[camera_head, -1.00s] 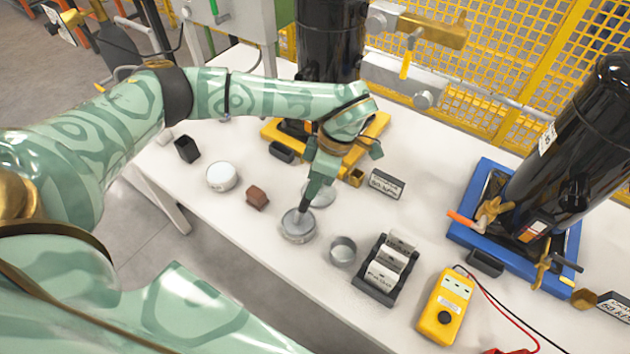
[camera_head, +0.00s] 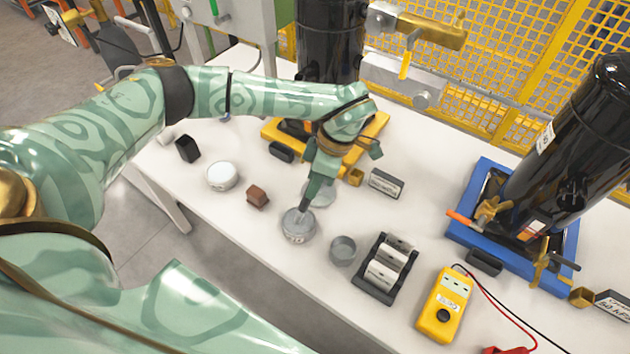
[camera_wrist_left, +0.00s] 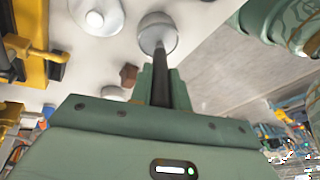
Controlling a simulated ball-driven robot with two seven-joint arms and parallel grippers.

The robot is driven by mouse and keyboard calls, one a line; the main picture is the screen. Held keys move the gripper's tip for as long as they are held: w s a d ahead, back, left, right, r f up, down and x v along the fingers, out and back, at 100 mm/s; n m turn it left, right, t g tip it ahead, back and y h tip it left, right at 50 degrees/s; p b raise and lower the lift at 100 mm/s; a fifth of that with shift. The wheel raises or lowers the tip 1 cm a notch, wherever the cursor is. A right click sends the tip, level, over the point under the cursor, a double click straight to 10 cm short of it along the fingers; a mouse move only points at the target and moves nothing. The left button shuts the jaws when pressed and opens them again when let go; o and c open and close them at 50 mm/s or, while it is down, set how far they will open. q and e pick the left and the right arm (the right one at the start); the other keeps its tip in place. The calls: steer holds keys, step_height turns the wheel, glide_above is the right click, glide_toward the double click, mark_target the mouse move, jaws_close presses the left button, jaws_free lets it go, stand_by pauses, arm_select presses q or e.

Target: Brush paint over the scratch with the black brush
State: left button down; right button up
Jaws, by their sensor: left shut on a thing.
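My left gripper (camera_head: 314,190) is shut on the black brush (camera_head: 303,204), which points down. The brush's lower end is inside an open round tin of grey paint (camera_head: 298,234), so its bristles are hidden. In the left wrist view the dark brush (camera_wrist_left: 166,68) runs from between the fingers into the tin (camera_wrist_left: 157,24). A round lid-like disc (camera_head: 320,193) lies just behind the tin. Black compressors stand on a yellow base (camera_head: 362,146) at the back and a blue base (camera_head: 468,212) at the right. I cannot make out the scratch. My right gripper is not in view.
On the white table are a white-topped tin (camera_head: 222,176), a brown block (camera_head: 257,197), an empty metal cup (camera_head: 343,250), a black rack (camera_head: 374,293) and a yellow meter (camera_head: 444,306) with leads. A black holder (camera_head: 188,148) stands at left. Yellow mesh fencing (camera_head: 510,60) bounds the back.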

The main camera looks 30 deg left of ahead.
arm_select(q)
step_height(320, 180, up, 7)
steer(key=p, duration=0.6)
steer(key=shift+r, duration=0.1)
stand_by(0.7)
